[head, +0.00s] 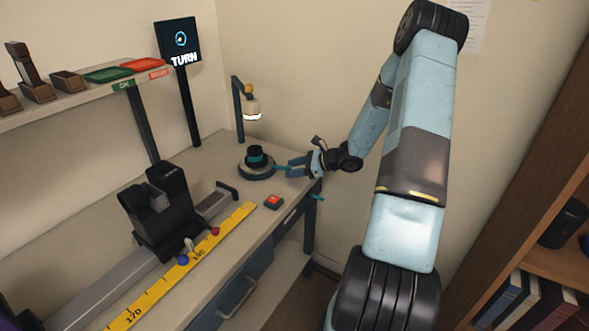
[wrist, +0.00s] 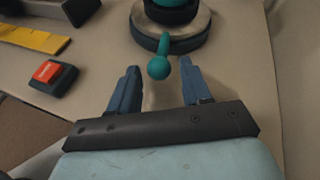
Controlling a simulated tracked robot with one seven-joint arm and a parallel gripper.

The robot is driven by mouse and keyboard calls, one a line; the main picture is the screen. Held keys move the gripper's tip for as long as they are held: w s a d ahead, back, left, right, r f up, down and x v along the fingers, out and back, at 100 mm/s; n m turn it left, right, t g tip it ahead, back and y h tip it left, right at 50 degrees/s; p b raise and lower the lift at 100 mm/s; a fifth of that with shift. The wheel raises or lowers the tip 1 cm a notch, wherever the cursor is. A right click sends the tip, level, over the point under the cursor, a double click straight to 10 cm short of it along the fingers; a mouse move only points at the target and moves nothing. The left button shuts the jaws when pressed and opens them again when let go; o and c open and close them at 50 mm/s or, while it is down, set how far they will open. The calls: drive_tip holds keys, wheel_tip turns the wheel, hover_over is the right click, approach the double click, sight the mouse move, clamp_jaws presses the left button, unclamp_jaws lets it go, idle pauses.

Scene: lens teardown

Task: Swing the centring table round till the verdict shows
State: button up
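The centring table (head: 259,174) is a round, light-topped disc on a dark base at the far end of the bench. A dark, teal-banded part (head: 256,156) sits on its middle. A teal handle with a ball end (wrist: 158,67) sticks out from the disc toward my gripper. My gripper (wrist: 157,78) is open, its two blue fingers on either side of the ball end with gaps showing. In the head view my gripper (head: 291,166) is at the right of the table. The dark screen (head: 178,42) shows a round symbol and the word TURN.
A lamp (head: 251,108) stands behind the table. A red button box (head: 274,202) is in front of it. A yellow ruler (head: 190,262) and a black rail carriage (head: 165,215) are nearer. A shelf with green (head: 108,74) and red (head: 143,65) trays is at left.

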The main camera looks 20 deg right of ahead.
clamp_jaws()
idle(0.4)
drive_tip(key=shift+w+d+n+g+y, duration=0.35)
drive_tip(key=shift+w+d+n+g, duration=0.15)
drive_tip(key=shift+w+n+g, duration=0.3)
drive_tip(key=shift+w+d+n+g+y, duration=0.45)
drive_tip(key=shift+w+n+g, duration=0.2)
drive_tip(key=shift+w+g, duration=0.2)
drive_tip(key=shift+w+d+n+g+y, duration=0.3)
drive_tip(key=shift+w+d+n+g, duration=0.2)
drive_tip(key=shift+w+n+g, duration=0.3)
drive_tip(key=shift+o, duration=0.8)
unclamp_jaws()
